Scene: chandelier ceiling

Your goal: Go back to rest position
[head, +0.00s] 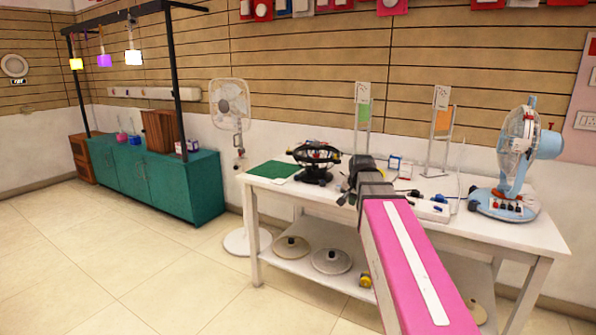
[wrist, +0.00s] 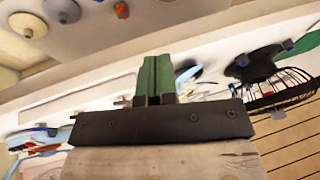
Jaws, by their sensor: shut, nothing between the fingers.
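My gripper (head: 346,198) is at the end of my pink arm, in front of the white workbench (head: 515,228) in the head view. In the wrist view my gripper (wrist: 157,62) shows its two narrow green fingers together at the centre, with nothing visible between them. The dark mount behind them hides part of the bench. My arm reaches forward from the bottom right of the head view.
On the bench are a black round wire-caged device (head: 316,158), a green mat (head: 273,170), small tools and a blue table fan (head: 520,165). Pale discs (head: 332,261) lie on the lower shelf. A standing fan (head: 230,105) is left of the bench. Open floor lies at front left.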

